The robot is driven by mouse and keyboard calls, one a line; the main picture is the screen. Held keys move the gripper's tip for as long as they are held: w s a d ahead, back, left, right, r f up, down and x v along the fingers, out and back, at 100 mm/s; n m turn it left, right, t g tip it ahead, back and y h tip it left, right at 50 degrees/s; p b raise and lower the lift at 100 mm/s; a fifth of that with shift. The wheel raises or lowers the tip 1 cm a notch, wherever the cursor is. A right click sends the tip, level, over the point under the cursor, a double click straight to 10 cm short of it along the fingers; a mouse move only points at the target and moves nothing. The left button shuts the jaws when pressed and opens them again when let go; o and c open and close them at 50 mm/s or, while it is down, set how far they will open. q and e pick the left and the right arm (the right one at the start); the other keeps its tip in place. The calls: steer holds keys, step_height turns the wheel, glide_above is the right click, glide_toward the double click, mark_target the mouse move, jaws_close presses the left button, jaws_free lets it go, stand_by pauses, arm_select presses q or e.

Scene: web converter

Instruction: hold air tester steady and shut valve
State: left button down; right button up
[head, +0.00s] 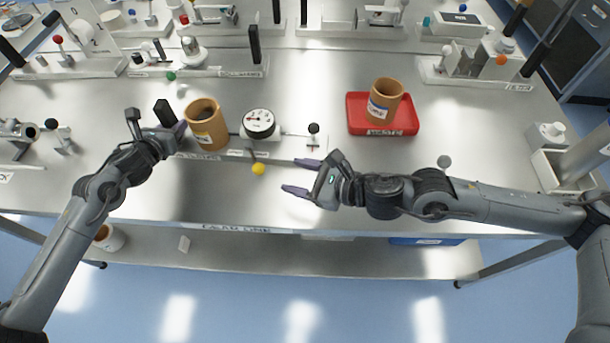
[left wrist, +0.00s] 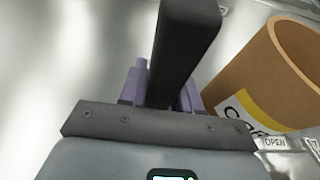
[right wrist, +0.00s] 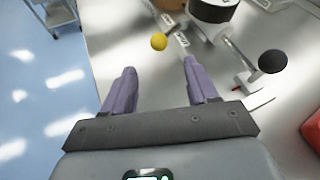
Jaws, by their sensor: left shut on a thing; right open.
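The air tester carries a tan cylinder (head: 207,125), a round white-faced gauge (head: 258,123) and an upright black handle (head: 163,112) at its left end. A valve lever with a yellow ball knob (head: 258,169) points toward the front, and the knob shows in the right wrist view (right wrist: 159,41). My left gripper (head: 175,130) is shut on the black handle, which rises between its fingers in the left wrist view (left wrist: 187,45). My right gripper (head: 298,176) is open and empty, to the right of the yellow knob, apart from it.
A small lever with a black knob (head: 314,128) stands right of the gauge, close to my right gripper. A red tray (head: 357,114) holds another tan cylinder (head: 384,100). Other fixtures line the back. The bench front is clear.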

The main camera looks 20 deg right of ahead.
arm_select(q)
steer(key=shift+s+a+f, duration=0.15)
steer(key=shift+a+f, duration=0.05)
steer(key=shift+f, duration=0.6)
steer(key=shift+d+r, duration=0.1)
steer(key=shift+r, duration=0.35)
steer(key=c, duration=1.2)
jaws_free()
steer(key=o, duration=0.5)
steer(key=shift+s+r, duration=0.1)
steer(key=shift+s, duration=0.05)
steer(key=shift+r, duration=0.2)
steer(key=shift+d, duration=0.1)
steer(key=v, duration=1.1)
steer(key=shift+s+a+r, duration=0.2)
steer(key=shift+s+r, duration=0.05)
steer(key=shift+s, duration=0.05)
